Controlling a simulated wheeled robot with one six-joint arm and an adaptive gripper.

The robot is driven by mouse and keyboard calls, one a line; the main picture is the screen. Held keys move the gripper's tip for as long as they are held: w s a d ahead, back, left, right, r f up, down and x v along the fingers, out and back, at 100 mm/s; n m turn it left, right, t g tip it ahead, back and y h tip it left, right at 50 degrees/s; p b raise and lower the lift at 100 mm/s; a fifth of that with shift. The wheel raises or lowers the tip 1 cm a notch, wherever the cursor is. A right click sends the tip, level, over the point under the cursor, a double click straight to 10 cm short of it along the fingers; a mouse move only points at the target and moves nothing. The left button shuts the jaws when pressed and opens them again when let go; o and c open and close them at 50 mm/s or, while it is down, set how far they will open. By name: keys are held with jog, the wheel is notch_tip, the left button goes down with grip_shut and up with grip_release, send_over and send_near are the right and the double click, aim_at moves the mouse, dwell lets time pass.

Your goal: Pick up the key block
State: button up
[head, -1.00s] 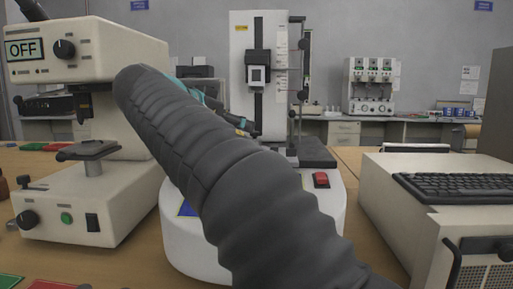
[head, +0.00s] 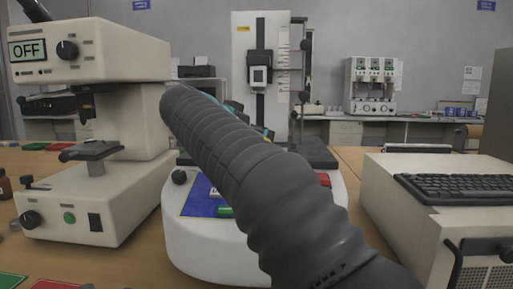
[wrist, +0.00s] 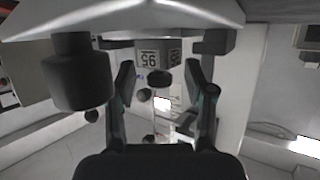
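In the wrist view my gripper (wrist: 167,88) has its two dark fingers wide apart, with nothing clasped between them. A grey block with dark printed marks (wrist: 158,56) shows beyond the gap between the fingers. I cannot tell whether it is the key block. In the head view my thick grey arm hides most of the gripper; only dark and teal bits show behind it. A blue mat (head: 198,204) lies on the white round base (head: 190,240), with a small white piece (head: 214,192) and a green piece (head: 225,211) on it, partly hidden by the arm.
A cream tester with an OFF display (head: 85,55) stands at left. A tall white machine (head: 250,80) rises behind the round base. A cream cabinet with a black keyboard (head: 462,187) is at right. Red and green mats (head: 12,281) lie at the table's front left.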

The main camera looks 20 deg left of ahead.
grip_shut()
